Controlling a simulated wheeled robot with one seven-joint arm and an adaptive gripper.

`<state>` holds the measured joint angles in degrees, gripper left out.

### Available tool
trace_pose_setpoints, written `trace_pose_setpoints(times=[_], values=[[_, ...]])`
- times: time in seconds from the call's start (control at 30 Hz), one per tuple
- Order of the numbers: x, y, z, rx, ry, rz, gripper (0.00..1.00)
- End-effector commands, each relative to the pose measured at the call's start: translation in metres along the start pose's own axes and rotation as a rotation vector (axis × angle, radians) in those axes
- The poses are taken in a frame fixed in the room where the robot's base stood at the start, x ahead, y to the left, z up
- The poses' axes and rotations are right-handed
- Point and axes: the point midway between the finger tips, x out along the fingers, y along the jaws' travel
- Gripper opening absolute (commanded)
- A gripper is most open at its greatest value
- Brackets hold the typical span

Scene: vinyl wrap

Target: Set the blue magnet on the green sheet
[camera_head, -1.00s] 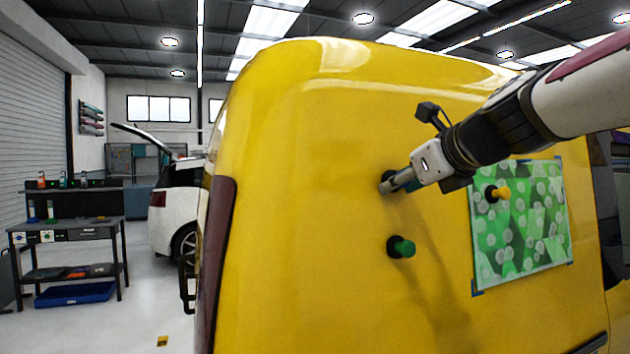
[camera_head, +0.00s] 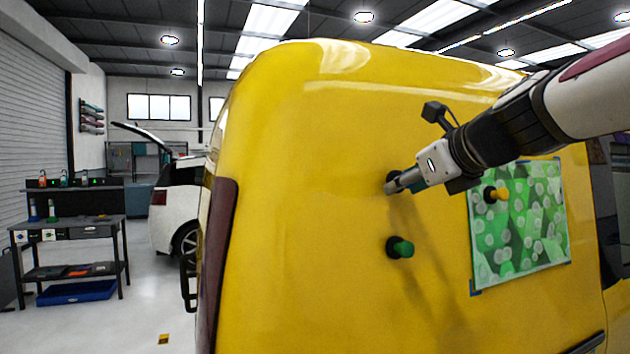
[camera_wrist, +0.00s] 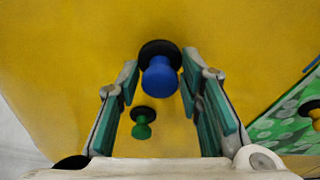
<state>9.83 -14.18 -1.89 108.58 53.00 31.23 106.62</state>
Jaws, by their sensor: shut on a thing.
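The blue magnet (camera_wrist: 161,77) has a blue knob and a black round base. In the wrist view it sits between the fingers of my gripper (camera_wrist: 160,68), which is shut on its knob. In the head view my gripper (camera_head: 397,185) hides the knob, and part of the black base shows at its tip by the yellow panel. I cannot tell whether the base touches the panel. The green sheet (camera_head: 520,235), with pale round spots, lies on the panel to the right of my gripper. Its corner also shows at the right in the wrist view (camera_wrist: 275,125).
A green magnet (camera_head: 402,248) sits on the yellow van panel (camera_head: 310,200) below my gripper. A yellow magnet (camera_head: 497,193) sits on the sheet's upper left part. Blue tape marks the sheet's corners. The sheet's middle and lower right are free.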

Motion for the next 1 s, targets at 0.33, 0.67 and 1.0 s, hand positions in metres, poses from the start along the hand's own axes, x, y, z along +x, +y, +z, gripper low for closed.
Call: trace_pose_setpoints(times=[0.33,0.67,1.0], values=[[-0.017,0.000,-0.003,-0.001,-0.001,-0.002,0.00],[-0.032,0.000,-0.006,-0.001,-0.001,-0.001,0.00],[-0.047,0.000,-0.009,0.000,0.000,0.000,0.00]])
